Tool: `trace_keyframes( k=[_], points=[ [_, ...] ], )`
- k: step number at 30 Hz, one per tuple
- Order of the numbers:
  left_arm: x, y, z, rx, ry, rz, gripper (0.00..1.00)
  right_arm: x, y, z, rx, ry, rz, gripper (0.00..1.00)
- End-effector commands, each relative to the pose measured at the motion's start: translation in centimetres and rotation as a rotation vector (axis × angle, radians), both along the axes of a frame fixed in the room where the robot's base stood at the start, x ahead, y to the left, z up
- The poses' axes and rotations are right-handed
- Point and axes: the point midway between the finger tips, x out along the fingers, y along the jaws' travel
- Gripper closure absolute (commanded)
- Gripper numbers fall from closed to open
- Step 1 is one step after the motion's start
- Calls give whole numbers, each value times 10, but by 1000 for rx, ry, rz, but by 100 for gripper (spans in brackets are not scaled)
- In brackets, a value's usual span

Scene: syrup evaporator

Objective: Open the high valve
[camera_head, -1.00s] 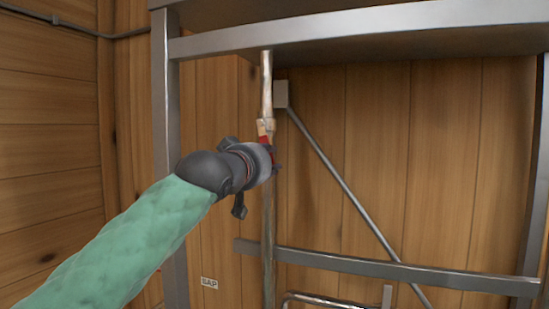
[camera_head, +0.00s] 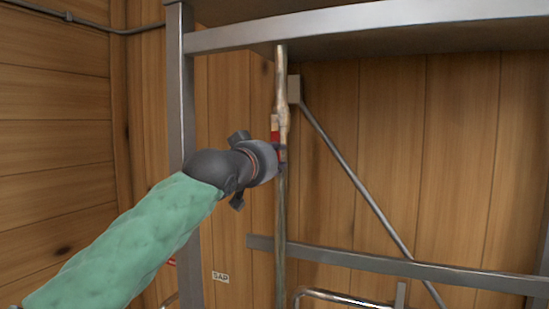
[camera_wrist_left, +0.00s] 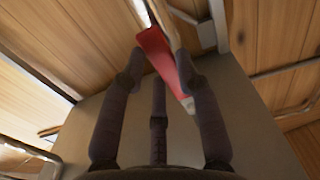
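The red valve handle (camera_head: 275,128) is on a thin upright pipe (camera_head: 281,85) under the metal frame, and it hangs roughly along the pipe. My left gripper (camera_head: 280,158) is at the handle's lower part, just left of the pipe, and hides some of it. In the left wrist view the red handle (camera_wrist_left: 158,50) slants past the left gripper's fingertips (camera_wrist_left: 160,68). The fingers are spread apart with a gap between them. Whether they touch the handle is unclear. My right gripper is in neither view.
A metal frame with an upright leg (camera_head: 181,100) stands left of the pipe. A low crossbar (camera_head: 400,267) and a diagonal brace (camera_head: 355,178) are behind and right of it. A bent metal tube (camera_head: 340,298) is low down. Wooden walls close off the back and left.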

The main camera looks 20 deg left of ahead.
Motion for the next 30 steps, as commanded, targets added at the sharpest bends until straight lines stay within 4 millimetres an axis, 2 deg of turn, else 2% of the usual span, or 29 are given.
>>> trace_keyframes(
  k=[1, 2, 3, 12, 16, 20, 30],
  points=[
    [-1, 1, 2, -1, -4, 0, 54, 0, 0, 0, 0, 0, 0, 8],
    [-1, 1, 2, -1, -4, 0, 45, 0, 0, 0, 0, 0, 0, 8],
    [-1, 0, 2, -1, -4, 0, 43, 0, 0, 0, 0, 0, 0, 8],
    [-1, 0, 1, -1, -2, 0, 43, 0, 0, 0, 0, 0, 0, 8],
    [-8, 1, 2, -2, -3, -1, 43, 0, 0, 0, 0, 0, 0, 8],
    [-23, 1, 2, -1, -4, -1, 43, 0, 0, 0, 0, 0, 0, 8],
    [-83, 3, 2, -1, -4, -2, 43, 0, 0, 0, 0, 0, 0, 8]
  ],
)
